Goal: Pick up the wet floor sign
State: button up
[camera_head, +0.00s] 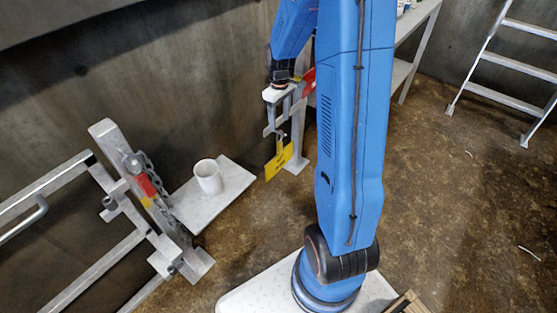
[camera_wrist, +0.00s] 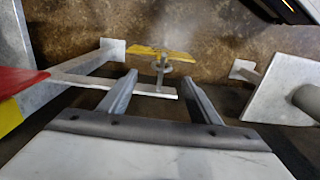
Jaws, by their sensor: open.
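The yellow sign (camera_head: 279,161) hangs low beside a grey metal post in the head view, with small dark markings I cannot read. In the wrist view the sign (camera_wrist: 172,53) is seen nearly edge-on, below a metal ring and pin at the end of a light grey bar (camera_wrist: 80,82). My gripper (camera_head: 281,121) is above the sign in the head view. In the wrist view my gripper (camera_wrist: 158,80) is open, its fingers either side of the bar's end and the ring. I see nothing held; contact with the bar is unclear.
A white cup (camera_head: 208,177) stands on a pale slab (camera_head: 236,178) to the left. A metal gate (camera_head: 75,222) with a chain is farther left. A bench (camera_head: 415,20) and ladder (camera_head: 513,70) stand at the right.

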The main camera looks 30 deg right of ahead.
aim_at(280, 141)
notch_tip(280, 141, down, 8)
jog(key=shift+f, duration=0.15)
jog(key=shift+s+a+f, duration=0.1)
jog(key=shift+f, duration=1.35)
jog(key=shift+s+f, duration=0.1)
jog(key=shift+f, duration=1.3)
jog(key=shift+c, duration=0.3)
grip_shut()
